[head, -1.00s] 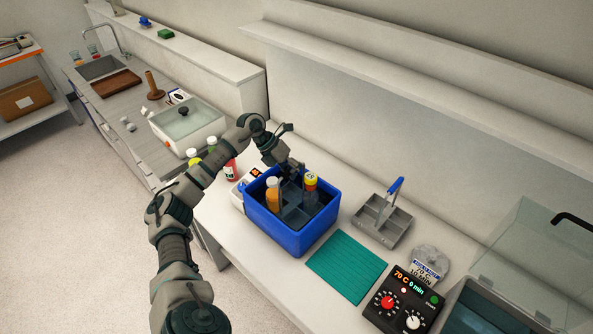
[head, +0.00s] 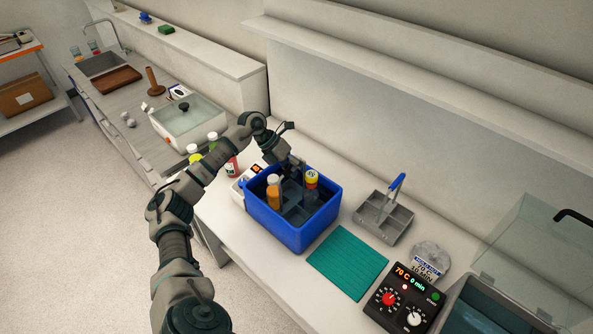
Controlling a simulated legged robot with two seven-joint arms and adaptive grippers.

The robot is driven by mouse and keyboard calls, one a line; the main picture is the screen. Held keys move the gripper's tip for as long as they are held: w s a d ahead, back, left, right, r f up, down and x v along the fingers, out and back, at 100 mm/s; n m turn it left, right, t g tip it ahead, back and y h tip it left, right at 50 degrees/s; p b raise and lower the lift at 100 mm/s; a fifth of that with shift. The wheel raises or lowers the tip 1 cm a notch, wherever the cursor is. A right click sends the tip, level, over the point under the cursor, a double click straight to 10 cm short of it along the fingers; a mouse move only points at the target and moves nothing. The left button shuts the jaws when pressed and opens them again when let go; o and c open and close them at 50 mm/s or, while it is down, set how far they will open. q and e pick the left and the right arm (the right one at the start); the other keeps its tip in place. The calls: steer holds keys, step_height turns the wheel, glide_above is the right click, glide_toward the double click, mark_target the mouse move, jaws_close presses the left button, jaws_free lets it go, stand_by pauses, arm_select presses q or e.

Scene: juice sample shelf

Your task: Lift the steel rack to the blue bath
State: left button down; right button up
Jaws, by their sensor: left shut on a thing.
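The blue bath (head: 288,232) is an open blue tub on the white bench in the middle of the head view. A grey steel rack (head: 297,213) with compartments sits inside its walls; whether it rests on the bottom cannot be seen. My right gripper is not in view.
An empty grey rack with a blue handle (head: 383,220) stands right of the bath. A green mat (head: 347,263) lies in front of it. A control box (head: 402,298) and a clear-lidded tank (head: 500,303) are at right. Several bottles stand left of the bath, by my arm.

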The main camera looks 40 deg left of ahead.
arm_select(q)
steer(key=shift+c, duration=1.7)
jaws_free()
steer(key=v, duration=1.2)
steer(key=shift+a+f, duration=0.15)
steer(key=shift+a, duration=0.05)
